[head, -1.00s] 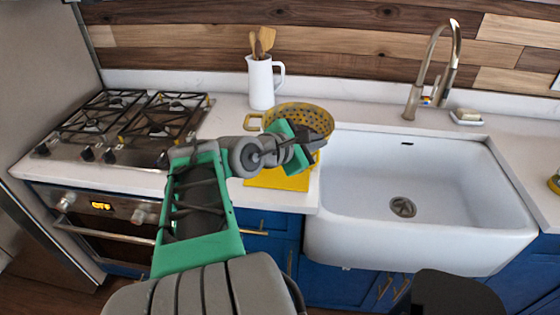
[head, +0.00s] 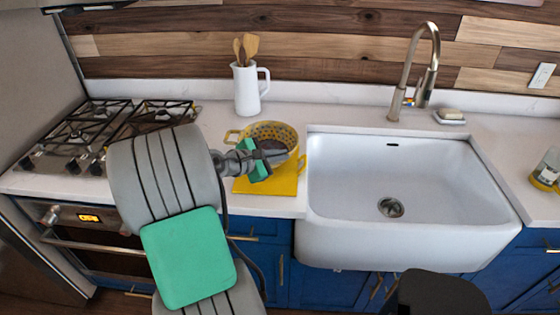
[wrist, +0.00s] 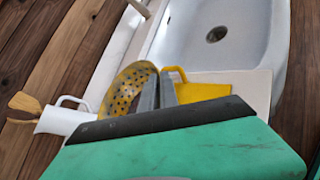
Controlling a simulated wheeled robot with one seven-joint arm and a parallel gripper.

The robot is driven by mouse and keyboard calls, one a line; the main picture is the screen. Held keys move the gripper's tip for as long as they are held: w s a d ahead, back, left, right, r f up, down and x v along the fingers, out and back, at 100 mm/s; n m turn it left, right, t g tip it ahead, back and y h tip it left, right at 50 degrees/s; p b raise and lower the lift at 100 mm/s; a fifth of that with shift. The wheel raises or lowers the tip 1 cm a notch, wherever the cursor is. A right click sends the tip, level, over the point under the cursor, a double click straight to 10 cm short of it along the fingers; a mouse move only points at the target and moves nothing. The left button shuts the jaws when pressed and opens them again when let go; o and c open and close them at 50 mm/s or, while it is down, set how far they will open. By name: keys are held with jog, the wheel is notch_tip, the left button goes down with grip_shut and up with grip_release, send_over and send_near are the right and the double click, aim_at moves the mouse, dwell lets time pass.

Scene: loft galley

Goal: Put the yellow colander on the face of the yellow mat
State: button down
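The yellow colander (head: 285,133), a perforated bowl with two loop handles, is above the rear part of the yellow mat (head: 270,186). Whether its base touches the mat is hidden by my gripper and the bowl. My gripper (head: 276,152) is at the near right part of the colander's rim. In the wrist view the two grey fingers (wrist: 158,92) are close together at the rim, with the colander wall (wrist: 124,88) beside them and a handle just right. They look shut on the rim. The mat's bare front part shows in the wrist view (wrist: 203,92).
A white jug (head: 246,92) with wooden utensils stands behind the colander. The gas hob (head: 85,130) is to the left. The white sink (head: 400,235) is close on the right, with a tall faucet (head: 428,70) behind it. The counter's front edge is just before the mat.

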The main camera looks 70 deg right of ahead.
jog(key=shift+f, duration=1.05)
jog(key=c, duration=1.6)
grip_release()
